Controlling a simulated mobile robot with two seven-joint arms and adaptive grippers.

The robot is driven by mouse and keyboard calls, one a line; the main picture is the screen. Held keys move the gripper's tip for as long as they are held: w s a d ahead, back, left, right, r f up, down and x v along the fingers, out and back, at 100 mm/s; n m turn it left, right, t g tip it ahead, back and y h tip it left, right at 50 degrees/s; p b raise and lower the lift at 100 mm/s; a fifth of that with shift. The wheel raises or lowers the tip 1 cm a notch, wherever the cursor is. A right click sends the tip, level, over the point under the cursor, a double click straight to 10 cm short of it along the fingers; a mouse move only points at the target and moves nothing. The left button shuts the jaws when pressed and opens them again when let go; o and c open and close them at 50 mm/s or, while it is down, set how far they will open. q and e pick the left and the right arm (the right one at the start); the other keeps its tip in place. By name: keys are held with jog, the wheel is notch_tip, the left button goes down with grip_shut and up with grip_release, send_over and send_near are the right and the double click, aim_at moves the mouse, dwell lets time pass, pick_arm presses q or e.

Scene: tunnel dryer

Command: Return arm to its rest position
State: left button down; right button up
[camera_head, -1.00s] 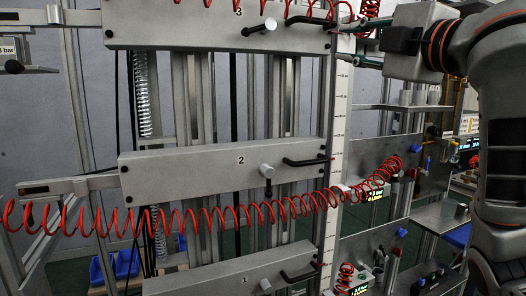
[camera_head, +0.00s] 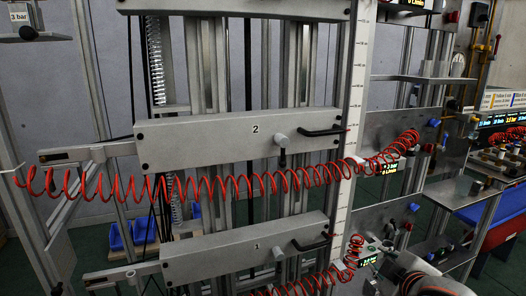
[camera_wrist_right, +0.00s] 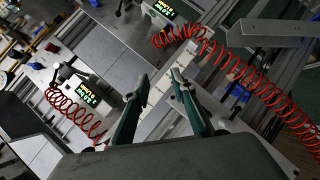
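My right gripper (camera_head: 378,265) is at the lower right of the head view, its wrist with an orange ring (camera_head: 430,280) coming in from the bottom edge. In the right wrist view its two dark green fingers (camera_wrist_right: 160,77) stand apart with nothing held between them. Behind them are a pale ruled strip and a red coiled hose (camera_wrist_right: 75,112). In the head view the gripper is in front of the lower right of the rack, near the lower small display; I cannot tell whether it touches anything. My left gripper is not in view.
Grey bars numbered 2 (camera_head: 200,139) and 1 (camera_head: 215,262) cross the rack, with black handles at their right. A long red coiled hose (camera_head: 220,185) hangs across the front. Shelves (camera_head: 425,79) and a blue-topped table (camera_head: 490,205) stand at right.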

jog(key=s+d+f+m+g+h, duration=0.2)
jog(key=s+d+f+g, duration=0.15)
jog(key=s+f, duration=0.65)
jog(key=s+d+f+m+g+h, duration=0.15)
jog(key=s+d+f, duration=0.25)
jog(key=s+f, duration=0.7)
jog(key=a+f+m+t+y, duration=0.1)
jog(key=a+f+y, duration=0.2)
jog(key=a+f, duration=0.2)
jog(key=a+f+m+t+y, duration=0.1)
jog(key=a+f+y, duration=0.3)
jog(key=a, duration=0.7)
notch_tip(320, 180, down, 3)
jog(key=shift+s+r+m+t, duration=0.2)
jog(key=shift+s+m+t, duration=0.15)
jog(key=shift+t, duration=0.35)
jog(key=shift+d, duration=0.1)
